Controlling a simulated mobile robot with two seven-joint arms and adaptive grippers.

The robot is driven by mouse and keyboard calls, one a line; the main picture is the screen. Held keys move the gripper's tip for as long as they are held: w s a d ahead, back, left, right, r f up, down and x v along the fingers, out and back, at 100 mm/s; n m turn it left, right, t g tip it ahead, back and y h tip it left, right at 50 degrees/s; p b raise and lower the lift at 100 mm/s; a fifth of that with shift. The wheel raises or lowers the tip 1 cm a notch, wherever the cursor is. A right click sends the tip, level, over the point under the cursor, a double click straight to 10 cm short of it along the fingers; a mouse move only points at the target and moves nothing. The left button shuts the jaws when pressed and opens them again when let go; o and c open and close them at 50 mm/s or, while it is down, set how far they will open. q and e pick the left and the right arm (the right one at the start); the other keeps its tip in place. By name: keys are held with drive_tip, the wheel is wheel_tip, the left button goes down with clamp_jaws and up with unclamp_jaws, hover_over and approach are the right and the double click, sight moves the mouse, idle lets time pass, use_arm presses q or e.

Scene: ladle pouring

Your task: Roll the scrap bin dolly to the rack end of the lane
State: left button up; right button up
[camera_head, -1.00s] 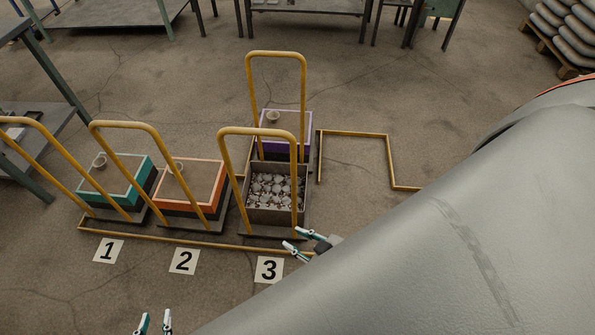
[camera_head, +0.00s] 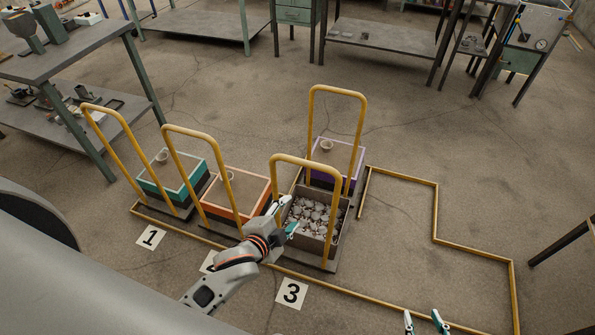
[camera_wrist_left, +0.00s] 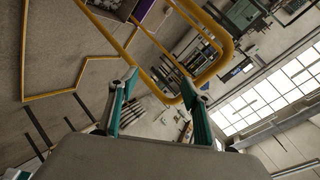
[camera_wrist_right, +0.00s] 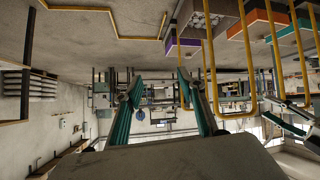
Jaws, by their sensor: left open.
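The scrap bin (camera_head: 312,222) is a grey box of pale scrap on a dolly with a yellow hoop handle (camera_head: 307,162), behind floor label 3. My left gripper (camera_head: 284,215) is open in front of this bin, overlapping the handle's left side. In the left wrist view its fingers (camera_wrist_left: 160,82) are spread, with a yellow handle bar (camera_wrist_left: 223,62) close to the tips; contact cannot be told. My right gripper (camera_head: 427,318) is open and empty at the bottom edge, right of the bin. Its spread fingers (camera_wrist_right: 160,88) show in the right wrist view.
A purple box dolly (camera_head: 337,172) stands right behind the bin. Orange (camera_head: 238,208) and teal (camera_head: 176,180) box dollies stand to the left. A yellow floor rail (camera_head: 435,212) steps around bare floor at right. Benches (camera_head: 385,38) line the back; another bench (camera_head: 75,50) is at left.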

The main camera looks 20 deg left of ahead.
sight(304, 164)
use_arm(q)
drive_tip(key=w+r+m+t+y+p, duration=0.1)
drive_tip(key=w+r+m+p, duration=0.1)
drive_tip(key=w+r+m, duration=0.45)
drive_tip(key=shift+n, duration=0.95)
drive_tip(key=x, duration=0.3)
drive_tip(key=r+b+x, duration=0.1)
drive_tip(key=x, duration=0.1)
drive_tip(key=b+x, duration=0.1)
drive_tip(key=x, duration=0.2)
drive_tip(key=shift+w+a, duration=0.3)
drive_tip(key=shift+w, duration=0.25)
drive_tip(key=shift+w+f+b, duration=0.1)
drive_tip(key=shift+w+b, duration=0.15)
drive_tip(key=shift+b, duration=0.05)
drive_tip(key=shift+w, duration=0.35)
clamp_jaws()
use_arm(e)
drive_tip(key=shift+w+a+r+y, duration=0.15)
drive_tip(key=shift+a+r+y, duration=0.15)
drive_tip(key=shift+a+r, duration=0.3)
drive_tip(key=shift+f, duration=0.1)
